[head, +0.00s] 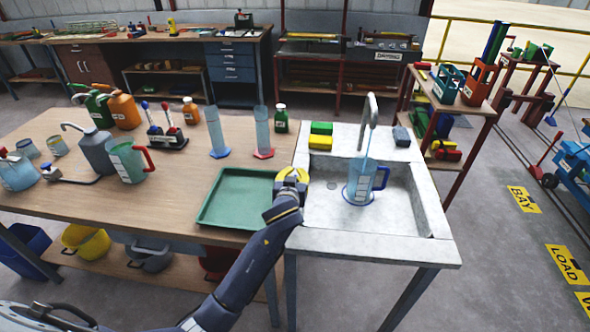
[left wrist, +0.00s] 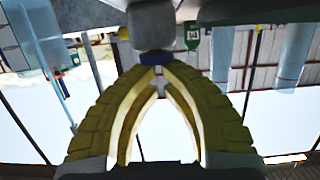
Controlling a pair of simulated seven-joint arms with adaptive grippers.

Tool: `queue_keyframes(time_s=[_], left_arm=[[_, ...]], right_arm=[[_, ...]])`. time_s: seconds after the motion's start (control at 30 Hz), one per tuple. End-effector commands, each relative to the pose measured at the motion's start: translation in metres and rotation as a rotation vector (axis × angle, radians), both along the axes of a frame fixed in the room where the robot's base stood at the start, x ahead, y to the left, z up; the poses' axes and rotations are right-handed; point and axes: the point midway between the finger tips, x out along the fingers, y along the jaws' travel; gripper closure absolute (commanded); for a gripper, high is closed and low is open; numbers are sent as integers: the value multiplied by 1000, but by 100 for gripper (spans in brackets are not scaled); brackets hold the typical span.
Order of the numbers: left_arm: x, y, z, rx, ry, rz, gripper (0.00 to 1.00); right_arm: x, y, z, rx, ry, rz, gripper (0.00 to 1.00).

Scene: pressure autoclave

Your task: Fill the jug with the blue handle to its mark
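The jug with the blue handle (head: 360,182) stands upright in the sink basin, its handle to the right. It is see-through and bluish; its water level and mark are too small to read. The tap (head: 373,110) arches over it, and a thin stream (head: 366,145) runs down into it. My left gripper (head: 291,175) is above the sink's left edge, beside the green tray and apart from the jug. In the left wrist view its yellow fingers (left wrist: 157,72) meet at their tips, with nothing visibly held. My right gripper is out of view.
The green tray (head: 222,217) lies empty on the wooden table left of the sink. A jug with a red handle (head: 127,162), bottles and two tall cylinders stand farther left. Green and yellow sponges (head: 320,142) lie on the sink's back ledge. The sink's front ledge is clear.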

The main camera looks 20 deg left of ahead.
Motion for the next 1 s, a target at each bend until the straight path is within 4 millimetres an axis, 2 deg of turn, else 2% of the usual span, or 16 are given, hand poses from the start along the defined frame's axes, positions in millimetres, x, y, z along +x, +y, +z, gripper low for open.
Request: queue_keyframes(time_s=[0.03, 0.23, 0.47, 0.7, 1.0], left_arm=[[-2, -1, -9, 2, 18, 0, 100], [-1, -3, -1, -1, 15, -3, 100], [2, -12, 40, -4, 2, -16, 100], [-44, -18, 50, -3, 3, -15, 100], [-82, -23, 61, -1, 0, -14, 100]], right_arm=[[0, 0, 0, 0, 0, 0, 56], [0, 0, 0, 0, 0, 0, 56], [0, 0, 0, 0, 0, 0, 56], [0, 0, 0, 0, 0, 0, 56], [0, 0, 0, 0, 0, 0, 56]])
